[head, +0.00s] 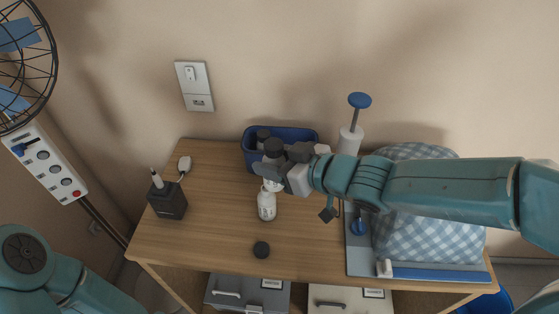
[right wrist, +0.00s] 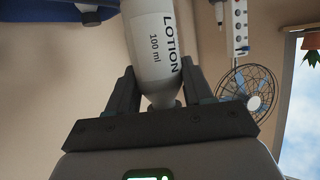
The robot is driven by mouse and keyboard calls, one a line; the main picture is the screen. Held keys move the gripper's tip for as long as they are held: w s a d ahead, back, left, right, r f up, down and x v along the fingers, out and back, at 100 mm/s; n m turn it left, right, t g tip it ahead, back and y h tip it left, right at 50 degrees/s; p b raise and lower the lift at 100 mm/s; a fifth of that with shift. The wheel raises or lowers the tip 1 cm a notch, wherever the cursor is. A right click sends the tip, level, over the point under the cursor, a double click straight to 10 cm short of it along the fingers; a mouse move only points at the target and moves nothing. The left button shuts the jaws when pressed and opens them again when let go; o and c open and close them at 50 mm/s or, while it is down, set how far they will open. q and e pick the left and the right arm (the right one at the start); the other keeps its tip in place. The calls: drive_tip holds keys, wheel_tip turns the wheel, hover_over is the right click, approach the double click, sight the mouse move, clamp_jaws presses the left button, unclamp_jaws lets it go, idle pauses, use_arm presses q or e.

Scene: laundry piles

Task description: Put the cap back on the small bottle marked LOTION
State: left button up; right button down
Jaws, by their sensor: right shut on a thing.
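My right gripper (head: 272,177) is shut on a white bottle marked LOTION, 100 ml. In the right wrist view this bottle (right wrist: 155,45) fills the space between the two dark fingers, with its narrow neck towards the bottom of the picture. In the head view a white bottle (head: 266,206) shows just in front of the gripper; its label is too small to read, and I cannot tell if it is the held one. A round black cap (head: 261,249) lies on the desk near the front edge, apart from the gripper. My left gripper is out of view.
A blue bin (head: 292,134) with dark-topped items stands behind the gripper. A black pen cup (head: 167,202) stands at the left. The desk's front left (head: 200,245) is clear.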

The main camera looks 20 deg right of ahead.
drive_tip(key=shift+s+a+r+n+g+y, duration=0.15)
drive_tip(key=shift+s+a+r+n+y, duration=0.15)
drive_tip(key=shift+r, duration=0.2)
drive_tip(key=shift+s+a+r+n+g+y, duration=0.2)
drive_tip(key=shift+a+r+y, duration=0.1)
drive_tip(key=shift+r, duration=0.15)
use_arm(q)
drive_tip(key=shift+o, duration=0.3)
use_arm(e)
drive_tip(key=shift+w, duration=0.1)
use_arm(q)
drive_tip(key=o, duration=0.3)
